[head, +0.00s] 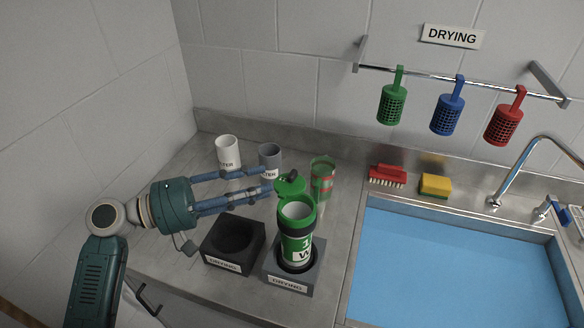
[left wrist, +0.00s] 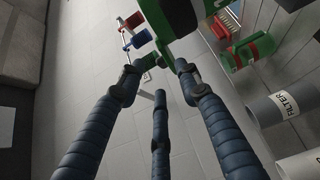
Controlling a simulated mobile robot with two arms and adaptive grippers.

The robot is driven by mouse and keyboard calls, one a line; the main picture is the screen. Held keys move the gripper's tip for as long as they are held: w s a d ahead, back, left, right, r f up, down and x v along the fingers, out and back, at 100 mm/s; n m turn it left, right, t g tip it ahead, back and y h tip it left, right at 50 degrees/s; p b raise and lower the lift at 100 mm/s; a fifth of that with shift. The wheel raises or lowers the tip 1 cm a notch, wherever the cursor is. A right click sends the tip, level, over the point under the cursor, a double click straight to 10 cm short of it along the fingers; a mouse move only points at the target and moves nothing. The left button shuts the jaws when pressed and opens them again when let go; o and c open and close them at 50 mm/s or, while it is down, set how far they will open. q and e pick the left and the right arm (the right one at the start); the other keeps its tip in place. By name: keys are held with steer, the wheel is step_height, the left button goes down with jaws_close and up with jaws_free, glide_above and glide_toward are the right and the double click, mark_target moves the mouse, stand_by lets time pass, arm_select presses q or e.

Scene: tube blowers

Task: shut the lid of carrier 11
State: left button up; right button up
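The carrier (head: 297,245), green and white with a black band, stands upright in the right-hand drying block (head: 292,282). Only part of its number shows, beginning with a 1. Its green lid (head: 290,187) is open, raised at the far side of the mouth, and the white inside shows. My left gripper (head: 272,186) reaches in from the left with its fingers spread, tips close beside the lid. In the left wrist view the fingers (left wrist: 157,72) are apart, with green parts of the carrier (left wrist: 185,14) just beyond; contact is unclear. My right gripper is out of view.
A second block (head: 233,240) stands empty to the left. White (head: 228,150) and grey (head: 270,157) filter cups and a green-and-red translucent carrier (head: 322,180) stand behind. A blue sink basin (head: 450,260) lies right. Baskets, the green one (head: 392,104) leftmost, hang on a rail.

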mark_target(287, 181)
arm_select(q)
steer(key=p+x, duration=0.1)
steer(key=x, duration=0.2)
steer(key=p+x, duration=0.1)
steer(key=x, duration=0.2)
steer(key=shift+w+d, duration=0.2)
steer(key=shift+w, duration=0.35)
steer(key=shift+d+f+p, duration=0.1)
steer(key=shift+d+p, duration=0.2)
steer(key=shift+d, duration=0.4)
steer(key=shift+w, duration=0.15)
steer(key=shift+c, duration=0.6)
steer(key=c, duration=0.7)
steer(key=m+g+b, duration=0.1)
steer(key=b, duration=0.1)
steer(key=m+g+b, duration=0.1)
steer(key=g+b, duration=0.1)
steer(key=d+f+m+g+h+b, duration=0.1)
steer(key=g+b, duration=0.1)
steer(key=b, duration=0.1)
steer(key=shift+s, duration=0.35)
jaws_close()
steer(key=shift+s+d+r+m+g+b, duration=0.1)
steer(key=shift+r+m+g+b, duration=0.05)
steer(key=shift+m+g+b, duration=0.25)
steer(key=shift+s+d+r+m+g+b, duration=0.15)
steer(key=shift+m+g, duration=0.15)
steer(key=shift+g, duration=0.2)
steer(key=shift+r, duration=0.1)
